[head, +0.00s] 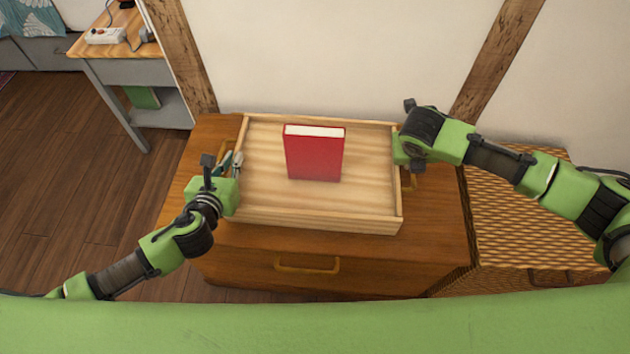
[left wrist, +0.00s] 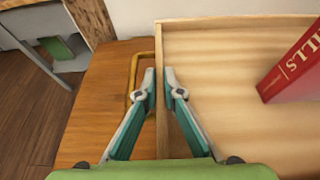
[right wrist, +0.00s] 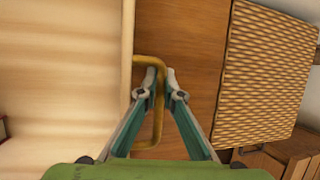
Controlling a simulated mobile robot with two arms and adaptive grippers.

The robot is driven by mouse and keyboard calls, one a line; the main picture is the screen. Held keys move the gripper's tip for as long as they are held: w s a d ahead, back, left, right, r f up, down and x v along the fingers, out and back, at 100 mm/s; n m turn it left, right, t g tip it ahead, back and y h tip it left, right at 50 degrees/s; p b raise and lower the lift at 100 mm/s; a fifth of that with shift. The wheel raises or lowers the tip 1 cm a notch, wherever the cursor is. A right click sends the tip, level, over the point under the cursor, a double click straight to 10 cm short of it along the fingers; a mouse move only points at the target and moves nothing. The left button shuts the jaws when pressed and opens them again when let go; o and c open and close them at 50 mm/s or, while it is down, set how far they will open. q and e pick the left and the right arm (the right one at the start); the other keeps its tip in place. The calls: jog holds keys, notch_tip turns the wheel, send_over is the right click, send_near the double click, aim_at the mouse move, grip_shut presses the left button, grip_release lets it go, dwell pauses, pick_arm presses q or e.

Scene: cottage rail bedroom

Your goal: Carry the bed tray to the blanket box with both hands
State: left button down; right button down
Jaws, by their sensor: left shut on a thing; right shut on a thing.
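The bed tray (head: 320,221) is a pale wooden tray with low walls and brass side handles. It is level on or just above a brown wooden chest (head: 240,262); I cannot tell whether it touches. A red book (head: 314,155) stands upright in it. My left gripper (head: 233,163) is shut on the tray's left wall, one finger each side, beside the left handle (left wrist: 131,85). My right gripper (right wrist: 161,76) is shut on the right brass handle (right wrist: 157,125). I cannot tell which piece of furniture is the blanket box.
A woven-topped piece (head: 520,215) stands close against the chest's right side. A grey table with a wooden top (head: 105,45) is at the far left, holding a white power strip (head: 105,36). The wall is right behind the chest. Bare floor (head: 70,180) is at the left.

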pick_arm(q)
jog(key=shift+w+f, duration=0.1)
jog(key=shift+f, duration=0.1)
pick_arm(e)
jog(key=shift+w+f, duration=0.1)
jog(key=shift+f, duration=0.15)
pick_arm(q)
jog(key=c, duration=2.6)
grip_release()
jog(key=shift+f+b, duration=0.25)
jog(key=shift+b, duration=0.05)
pick_arm(e)
jog(key=c, duration=2.6)
grip_release()
jog(key=shift+d+f, duration=0.1)
jog(key=shift+f, duration=0.1)
pick_arm(q)
jog(key=o, duration=0.4)
jog(key=shift+r, duration=0.15)
pick_arm(e)
jog(key=o, duration=0.4)
jog(key=shift+r, duration=0.15)
pick_arm(q)
jog(key=shift+o, duration=0.2)
